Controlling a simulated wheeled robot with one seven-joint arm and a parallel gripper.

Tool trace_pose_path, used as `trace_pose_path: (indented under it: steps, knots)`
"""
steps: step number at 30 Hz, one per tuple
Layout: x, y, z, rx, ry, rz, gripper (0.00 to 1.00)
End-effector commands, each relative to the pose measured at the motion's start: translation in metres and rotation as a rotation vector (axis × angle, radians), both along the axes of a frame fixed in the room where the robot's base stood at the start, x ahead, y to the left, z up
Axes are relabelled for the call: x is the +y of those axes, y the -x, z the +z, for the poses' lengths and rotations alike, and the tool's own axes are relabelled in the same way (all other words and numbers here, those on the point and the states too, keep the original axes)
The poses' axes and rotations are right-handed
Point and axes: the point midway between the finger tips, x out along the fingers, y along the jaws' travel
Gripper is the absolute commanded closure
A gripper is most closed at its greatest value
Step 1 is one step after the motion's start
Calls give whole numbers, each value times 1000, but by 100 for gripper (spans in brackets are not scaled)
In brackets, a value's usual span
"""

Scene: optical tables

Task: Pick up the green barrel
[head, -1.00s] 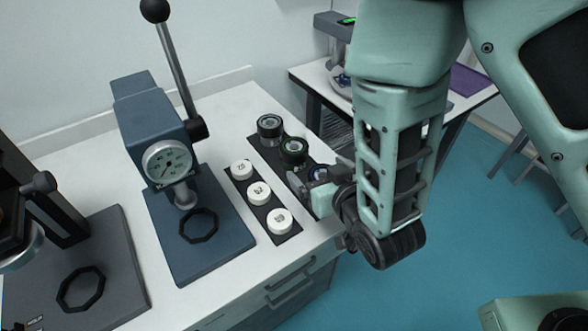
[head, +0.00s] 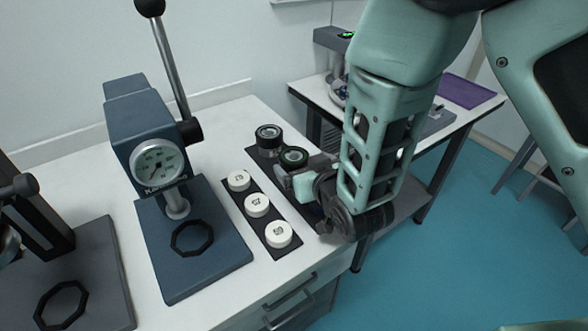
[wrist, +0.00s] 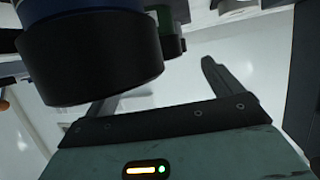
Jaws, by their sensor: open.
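The green barrel (head: 294,156) is a short dark cylinder with a green rim and a glassy top, upright on a black strip on the bench. Only its top shows clearly in the head view. My gripper (head: 287,172) is open, low at the near side of the barrel, and hides its lower part. In the wrist view a green part (wrist: 172,46) shows beyond a large black barrel with a blue band (wrist: 105,58), which fills the upper left. The open fingers (wrist: 165,85) show below and beside it. I cannot tell whether they touch anything.
A dark barrel (head: 269,137) stands just behind the green one. White numbered discs (head: 257,205) lie on a parallel strip to the left. A blue-grey press (head: 150,130) with a gauge stands further left. A second table (head: 310,92) stands behind.

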Motion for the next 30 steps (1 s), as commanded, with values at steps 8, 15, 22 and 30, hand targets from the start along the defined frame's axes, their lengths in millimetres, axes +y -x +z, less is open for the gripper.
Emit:
trace_pose_path:
  steps: [8, 15, 22, 30]
  knots:
    - [12, -35, -11, 0, 1, -1, 9]
    - [14, -39, -15, 0, 0, 0, 9]
    - [14, -39, -14, 0, 1, 0, 53]
    - [14, -39, -14, -2, -1, 0, 75]
